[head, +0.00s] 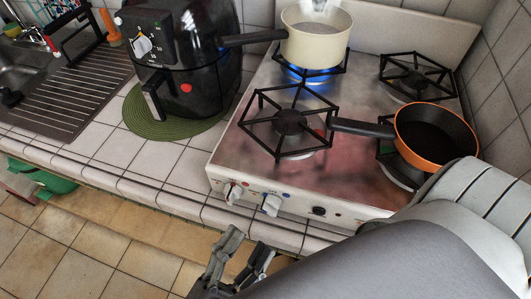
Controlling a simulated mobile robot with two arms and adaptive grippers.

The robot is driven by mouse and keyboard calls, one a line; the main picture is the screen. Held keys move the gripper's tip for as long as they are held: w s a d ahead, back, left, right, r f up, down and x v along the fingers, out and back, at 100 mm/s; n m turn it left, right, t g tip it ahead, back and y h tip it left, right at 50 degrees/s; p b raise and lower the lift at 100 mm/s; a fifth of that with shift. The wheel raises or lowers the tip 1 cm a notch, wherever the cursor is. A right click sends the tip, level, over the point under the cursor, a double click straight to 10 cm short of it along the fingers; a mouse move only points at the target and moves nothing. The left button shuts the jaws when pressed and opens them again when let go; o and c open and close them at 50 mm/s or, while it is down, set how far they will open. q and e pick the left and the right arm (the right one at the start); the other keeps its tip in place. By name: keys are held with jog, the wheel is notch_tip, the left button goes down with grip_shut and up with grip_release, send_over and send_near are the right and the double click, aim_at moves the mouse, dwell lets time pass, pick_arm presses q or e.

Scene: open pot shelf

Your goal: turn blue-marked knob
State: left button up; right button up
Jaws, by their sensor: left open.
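The stove's front panel carries a row of knobs. A pale knob (271,205) has small bluish marks by it and appears to be the blue-marked one. Another pale knob (234,193), with red marks near it, is to its left. My left gripper (249,241) is open and empty at the bottom centre, in front of and below the panel. Its fingertips show apart from the knobs, with a gap between them. My right gripper is not seen. A large grey arm part covers the lower right and hides part of the stove's front.
On the stove (215,172), a cream pot (316,50) stands over a lit blue flame. An orange pan (436,110) sits at right. A black air fryer (190,65) on a green mat (150,122) stands left of the stove. Tiled floor (85,245) lies open at lower left.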

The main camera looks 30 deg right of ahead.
aim_at(268, 213)
pick_arm(q)
jog(key=p+x, duration=0.1)
jog(key=x, duration=0.6)
jog(key=shift+f, duration=0.1)
jog(key=c, duration=1)
